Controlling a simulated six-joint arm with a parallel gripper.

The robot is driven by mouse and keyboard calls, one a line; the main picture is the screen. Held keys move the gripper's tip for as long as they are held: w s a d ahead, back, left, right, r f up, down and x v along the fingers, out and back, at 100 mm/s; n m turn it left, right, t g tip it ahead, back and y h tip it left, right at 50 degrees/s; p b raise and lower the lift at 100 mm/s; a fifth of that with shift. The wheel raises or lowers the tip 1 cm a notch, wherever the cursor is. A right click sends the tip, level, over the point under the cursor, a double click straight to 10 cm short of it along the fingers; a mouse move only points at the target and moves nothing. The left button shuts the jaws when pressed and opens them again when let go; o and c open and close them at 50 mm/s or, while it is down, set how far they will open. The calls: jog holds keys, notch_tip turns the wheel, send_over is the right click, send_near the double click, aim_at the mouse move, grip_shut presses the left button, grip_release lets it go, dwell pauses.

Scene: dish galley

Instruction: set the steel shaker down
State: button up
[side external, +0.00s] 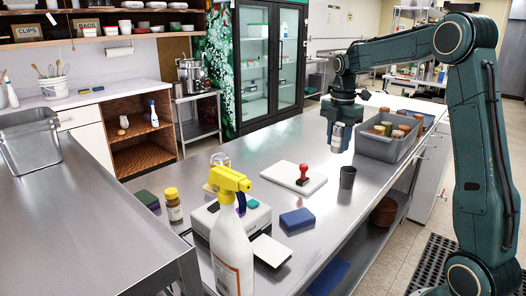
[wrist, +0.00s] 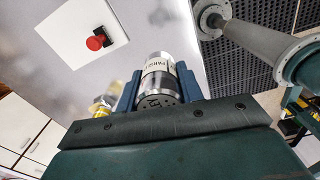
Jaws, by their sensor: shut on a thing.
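The steel shaker (side external: 338,138) is a small silver cylinder with a pale label band, held below my gripper (side external: 341,122) in the side view. In the wrist view the shaker (wrist: 158,68) sits between the two blue fingers of my gripper (wrist: 157,86), which is shut on it. It looks roughly upright in the side view. The steel counter (side external: 240,160) runs beneath it. I cannot tell for sure whether the shaker's base touches the counter.
A grey bin (side external: 373,146) with several jars stands close on the right. A white board (side external: 314,182) with a red-handled stamp (side external: 302,172) lies to the left. The counter is bare behind the board.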

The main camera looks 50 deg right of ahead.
jog(key=shift+f, duration=0.1)
notch_tip(320, 180, down, 20)
jog(key=shift+r, duration=0.1)
dwell(0.9)
jog(key=o, duration=1)
jog(key=shift+o, duration=0.2)
notch_tip(320, 180, up, 12)
dwell(0.7)
